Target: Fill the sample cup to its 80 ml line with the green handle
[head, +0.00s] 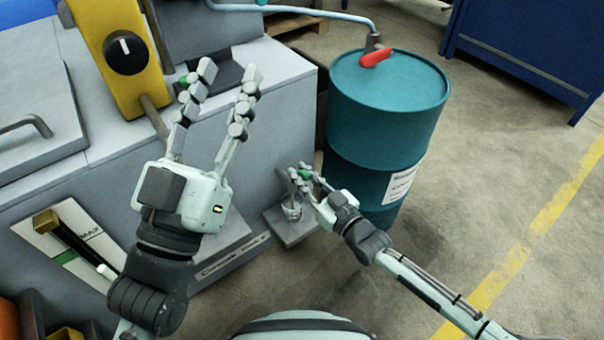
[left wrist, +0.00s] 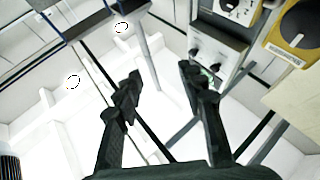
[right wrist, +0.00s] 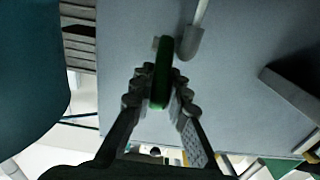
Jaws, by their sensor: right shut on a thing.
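The green handle (right wrist: 161,75) is on the side of the grey machine, beside a downward spout (right wrist: 190,42). My right gripper (right wrist: 160,98) is shut on the green handle; in the head view this gripper (head: 304,177) reaches in from the right. The clear sample cup (head: 291,208) stands on a small grey ledge (head: 296,232) below the handle. Its liquid level and 80 ml line are too small to read. My left gripper (head: 228,82) is open and empty, raised in front of the machine; its spread fingers also show in the left wrist view (left wrist: 160,85).
A teal drum (head: 385,120) with a red lever (head: 376,57) stands close to the right of my right gripper. The grey machine (head: 270,120) with a yellow knob panel (head: 118,50) fills the left. Open floor lies to the right.

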